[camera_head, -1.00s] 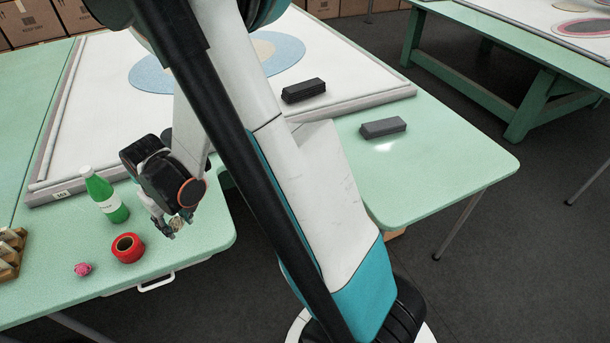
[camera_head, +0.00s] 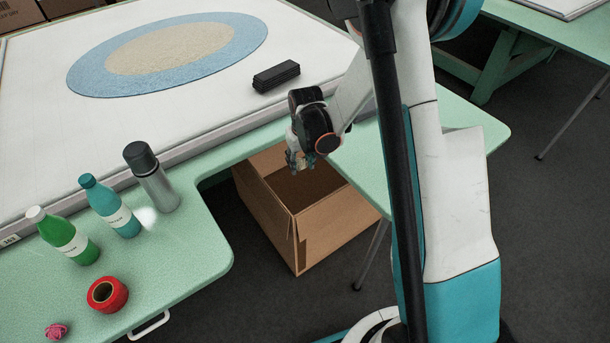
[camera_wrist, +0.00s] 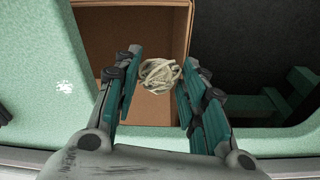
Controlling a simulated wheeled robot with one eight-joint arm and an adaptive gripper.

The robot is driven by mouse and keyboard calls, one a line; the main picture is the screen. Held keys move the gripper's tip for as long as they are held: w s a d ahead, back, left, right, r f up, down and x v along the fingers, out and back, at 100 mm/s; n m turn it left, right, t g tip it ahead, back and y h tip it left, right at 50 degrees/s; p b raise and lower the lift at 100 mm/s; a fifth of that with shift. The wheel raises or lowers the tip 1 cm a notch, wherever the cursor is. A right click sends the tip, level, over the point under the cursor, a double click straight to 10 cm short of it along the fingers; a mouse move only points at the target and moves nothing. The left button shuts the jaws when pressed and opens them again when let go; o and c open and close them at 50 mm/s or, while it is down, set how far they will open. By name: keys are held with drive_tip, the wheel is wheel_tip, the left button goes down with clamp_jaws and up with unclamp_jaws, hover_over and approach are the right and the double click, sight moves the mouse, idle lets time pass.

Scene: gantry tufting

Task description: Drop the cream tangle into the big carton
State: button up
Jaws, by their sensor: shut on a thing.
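The cream tangle (camera_wrist: 160,75) is a loose ball of pale yarn between the fingertips in the wrist view. My gripper (camera_wrist: 162,82) is shut on it. In the head view my gripper (camera_head: 300,163) hangs above the big carton (camera_head: 322,232), with the tangle barely visible at its tips. The carton is brown cardboard, open at the top, and stands on the floor in the recess of the green table. In the wrist view the open carton (camera_wrist: 100,48) lies below the tangle. Part of the carton's far side is hidden by the table and my gripper.
On the green table (camera_head: 185,275) stand a green bottle (camera_head: 66,240), a teal bottle (camera_head: 112,210) and a steel flask (camera_head: 155,182). A red tape roll (camera_head: 107,294) and a pink tangle (camera_head: 56,331) lie nearer. Black blocks (camera_head: 276,76) rest on the white frame.

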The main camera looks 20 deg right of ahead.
drive_tip(key=w+f+b, duration=0.3)
drive_tip(key=w+f, duration=0.1)
drive_tip(key=f, duration=0.6)
drive_tip(key=w+d+f+n+b, duration=0.1)
drive_tip(key=w+f+b, duration=0.2)
drive_tip(key=f, duration=0.7)
drive_tip(key=shift+w+f+b, duration=0.25)
drive_tip(key=shift+w+b, duration=0.05)
drive_tip(key=shift+w, duration=0.25)
drive_tip(key=o, duration=0.8)
drive_tip(key=r, duration=0.4)
drive_tip(key=s+r, duration=0.1)
drive_tip(key=r, duration=0.7)
drive_tip(key=shift+s+d, duration=0.15)
drive_tip(key=shift+s, duration=0.25)
